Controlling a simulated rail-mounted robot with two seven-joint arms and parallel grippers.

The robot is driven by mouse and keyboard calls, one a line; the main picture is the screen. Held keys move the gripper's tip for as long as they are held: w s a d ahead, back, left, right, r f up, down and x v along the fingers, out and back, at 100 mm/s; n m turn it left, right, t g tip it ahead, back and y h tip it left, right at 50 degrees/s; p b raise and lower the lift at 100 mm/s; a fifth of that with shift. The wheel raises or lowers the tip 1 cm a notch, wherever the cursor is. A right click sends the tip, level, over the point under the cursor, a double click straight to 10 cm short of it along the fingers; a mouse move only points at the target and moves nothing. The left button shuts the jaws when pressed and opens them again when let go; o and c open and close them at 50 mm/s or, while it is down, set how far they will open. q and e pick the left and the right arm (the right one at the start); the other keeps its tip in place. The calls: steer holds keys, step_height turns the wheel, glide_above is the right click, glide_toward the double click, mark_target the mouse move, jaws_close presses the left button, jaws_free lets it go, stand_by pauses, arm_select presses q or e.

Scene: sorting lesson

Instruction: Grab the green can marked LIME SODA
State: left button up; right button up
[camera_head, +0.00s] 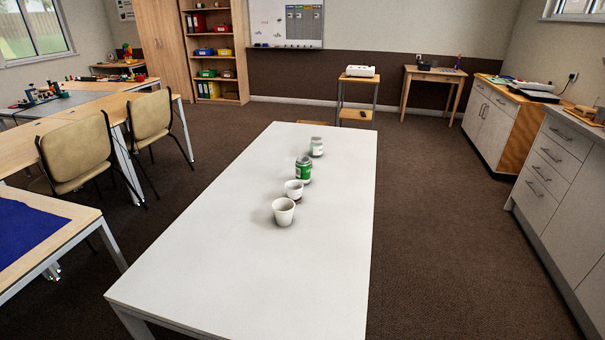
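A green can (303,170) with a white band stands upright on the white table (230,240), right of the table's middle. Its lettering is too small to read. A whitish can or jar (316,147) with some green on it stands just behind it. A white mug or cup (294,189) stands close in front of the green can, near its base. A larger white cup (284,211) stands nearest to me in this row. Neither of my grippers shows in the head view.
The table's left half and near end are bare. Two tan chairs (78,153) and other desks stand to the left. Grey-white cabinets (568,185) line the right side, with open brown floor (440,230) between them and the table.

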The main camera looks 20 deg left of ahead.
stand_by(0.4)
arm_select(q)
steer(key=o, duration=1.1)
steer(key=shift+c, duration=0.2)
